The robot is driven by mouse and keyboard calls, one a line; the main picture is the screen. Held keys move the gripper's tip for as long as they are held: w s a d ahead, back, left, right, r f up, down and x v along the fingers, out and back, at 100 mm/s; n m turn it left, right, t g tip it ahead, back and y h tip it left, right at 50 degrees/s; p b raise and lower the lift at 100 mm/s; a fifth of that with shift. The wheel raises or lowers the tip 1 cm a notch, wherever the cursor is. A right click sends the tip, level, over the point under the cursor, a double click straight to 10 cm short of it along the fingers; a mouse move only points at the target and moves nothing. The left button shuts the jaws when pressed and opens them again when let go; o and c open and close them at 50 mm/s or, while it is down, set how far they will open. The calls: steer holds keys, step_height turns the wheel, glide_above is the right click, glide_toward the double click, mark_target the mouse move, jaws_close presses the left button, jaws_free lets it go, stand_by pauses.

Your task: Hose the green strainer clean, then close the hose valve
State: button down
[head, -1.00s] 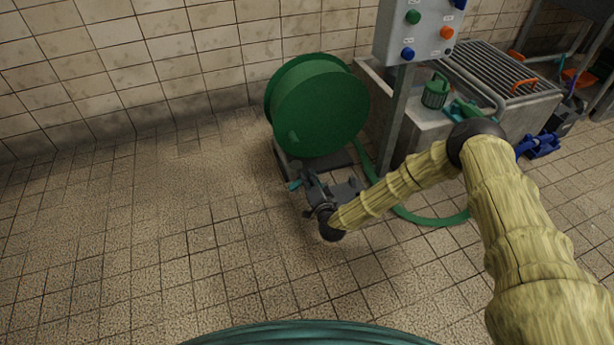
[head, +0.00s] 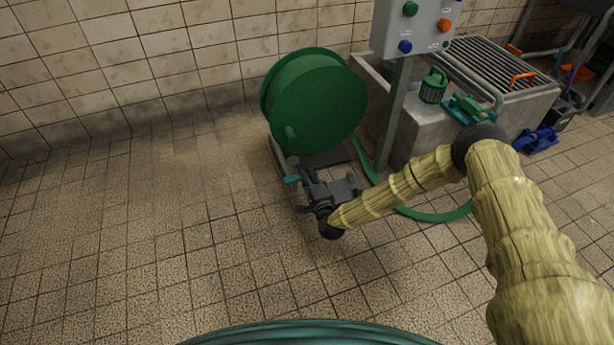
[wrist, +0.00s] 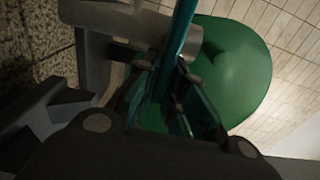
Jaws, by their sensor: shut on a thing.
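The green strainer (head: 434,88) stands upright on the near rim of the concrete sink, to the right of the post. A teal lever (head: 292,179), which looks like the hose valve's handle, sticks out low in front of the green hose reel. My gripper (head: 307,177) is down at this lever. In the wrist view, the teal lever (wrist: 181,40) runs between the fingers of my gripper (wrist: 172,82), which are shut on it. The valve body is mostly hidden behind my gripper. A teal and green thing (head: 466,108), perhaps the hose nozzle, lies on the sink's rim.
The green hose reel (head: 318,105) stands by the tiled wall. Green hose (head: 436,215) loops on the floor under my arm. A grey button panel (head: 418,28) on a post stands before the sink (head: 408,140). A blue thing (head: 537,140) lies at right. The floor at left is clear.

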steer(key=shift+s+a+f, duration=0.2)
steer(key=shift+s+a, duration=0.3)
steer(key=shift+a, duration=0.25)
steer(key=c, duration=1.5)
jaws_free()
steer(key=shift+a, duration=0.1)
steer(key=shift+w+d+r, duration=0.1)
steer(key=shift+w+d, duration=0.1)
steer(key=shift+d, duration=0.15)
steer(key=v, duration=1.2)
steer(key=shift+s, duration=0.1)
